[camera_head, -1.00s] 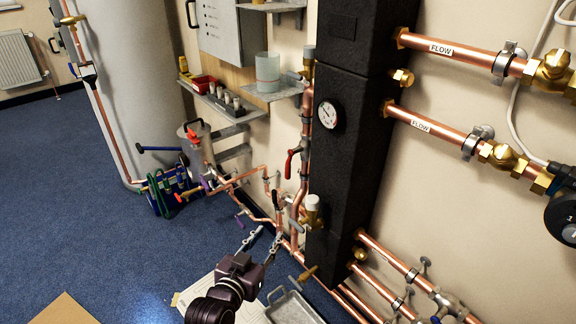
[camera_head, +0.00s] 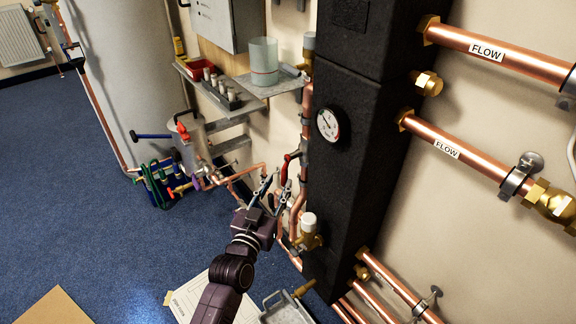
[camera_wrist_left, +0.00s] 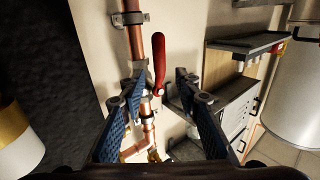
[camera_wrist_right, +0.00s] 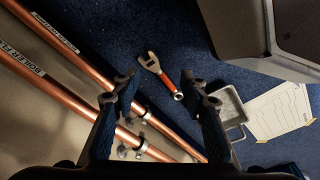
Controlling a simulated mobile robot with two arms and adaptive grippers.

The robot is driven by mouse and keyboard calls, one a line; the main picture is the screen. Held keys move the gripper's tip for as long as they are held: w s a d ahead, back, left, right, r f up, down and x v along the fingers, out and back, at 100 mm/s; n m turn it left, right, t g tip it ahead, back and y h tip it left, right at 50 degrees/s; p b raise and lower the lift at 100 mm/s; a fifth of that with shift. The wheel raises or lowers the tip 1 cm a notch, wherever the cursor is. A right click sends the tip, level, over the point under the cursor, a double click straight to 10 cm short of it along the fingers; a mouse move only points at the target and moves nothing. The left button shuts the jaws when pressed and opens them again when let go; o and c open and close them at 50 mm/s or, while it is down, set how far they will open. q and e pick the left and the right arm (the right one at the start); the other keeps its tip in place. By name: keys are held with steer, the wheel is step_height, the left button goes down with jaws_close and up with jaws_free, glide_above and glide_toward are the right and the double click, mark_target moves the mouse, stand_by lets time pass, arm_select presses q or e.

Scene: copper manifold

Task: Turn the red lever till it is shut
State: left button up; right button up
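The red lever (camera_head: 287,168) is on a vertical copper pipe left of the black insulated column. My left gripper (camera_head: 273,190) is just below and in front of the lever. Its fingers are apart, and in the left wrist view the gap between the fingertips (camera_wrist_left: 160,85) lines up with the lever's lower end. I cannot tell whether a finger touches it. My right gripper (camera_wrist_right: 158,88) is open and empty; it is out of the head view.
The black column (camera_head: 355,130) with a pressure gauge (camera_head: 328,124) stands right of the lever. A shelf (camera_head: 268,86) with a clear beaker (camera_head: 263,62) juts out above. A red-handled spanner (camera_wrist_right: 160,76) and a grey tray (camera_wrist_right: 228,108) lie on the floor.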

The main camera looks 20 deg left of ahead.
mark_target(283, 173)
arm_select(q)
steer(key=shift+w+d+r+b, duration=0.1)
steer(key=shift+w+b, duration=0.3)
steer(key=shift+w, duration=2.7)
arm_select(e)
steer(key=shift+w+a+r, duration=0.1)
steer(key=shift+w+r, duration=0.3)
steer(key=shift+r, duration=0.35)
steer(key=shift+w+r, duration=0.35)
steer(key=shift+r, duration=0.35)
arm_select(q)
jaws_close()
